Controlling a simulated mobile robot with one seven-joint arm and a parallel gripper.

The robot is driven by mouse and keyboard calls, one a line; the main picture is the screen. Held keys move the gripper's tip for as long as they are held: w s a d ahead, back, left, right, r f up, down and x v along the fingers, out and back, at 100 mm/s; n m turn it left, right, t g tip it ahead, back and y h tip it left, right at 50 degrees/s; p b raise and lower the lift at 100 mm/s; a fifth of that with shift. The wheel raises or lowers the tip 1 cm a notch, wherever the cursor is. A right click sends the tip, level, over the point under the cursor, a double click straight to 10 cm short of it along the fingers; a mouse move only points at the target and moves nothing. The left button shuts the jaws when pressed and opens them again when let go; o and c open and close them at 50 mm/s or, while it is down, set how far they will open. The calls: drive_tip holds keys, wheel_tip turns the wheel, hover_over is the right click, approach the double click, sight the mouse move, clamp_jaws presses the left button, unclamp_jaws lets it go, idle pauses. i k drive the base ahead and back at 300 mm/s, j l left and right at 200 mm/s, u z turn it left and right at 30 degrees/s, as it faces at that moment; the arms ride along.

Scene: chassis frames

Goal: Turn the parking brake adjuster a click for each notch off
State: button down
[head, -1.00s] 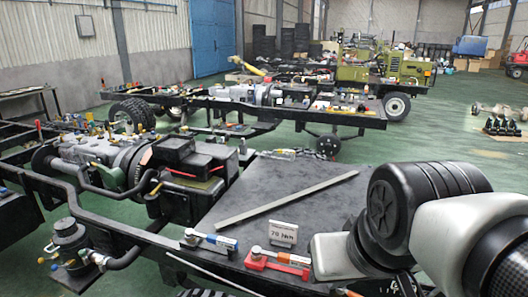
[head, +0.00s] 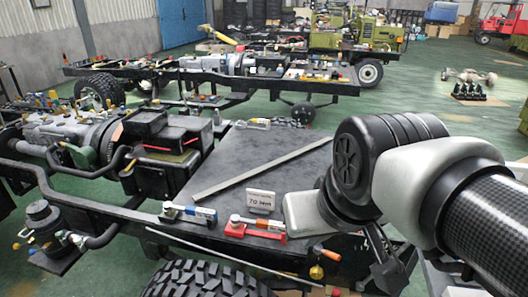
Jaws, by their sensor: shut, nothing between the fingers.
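My gripper (head: 386,278) appears as a dark shape below my arm at the lower right, in front of the dark flat deck (head: 235,165). It is shut and empty. A lever-like tool with a blue and white handle (head: 190,213) lies at the deck's front edge. A red tool with an orange and white handle (head: 256,228) lies to its right. An orange-handled piece with a brass-coloured end (head: 319,262) hangs near the front rail, left of my gripper. I cannot tell which part is the parking brake adjuster, and no notches can be made out.
A white card (head: 262,203) reading roughly "70" stands on the deck behind the tools. A long grey bar (head: 262,165) lies diagonally across it. A tyre (head: 200,280) is below the front rail. Engine parts (head: 70,133) crowd the left.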

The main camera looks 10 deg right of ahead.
sight(316, 272)
drive_tip(key=z, duration=0.55)
drive_tip(key=k+j+z, duration=0.2)
drive_tip(key=i+j, duration=0.05)
drive_tip(key=j, duration=0.05)
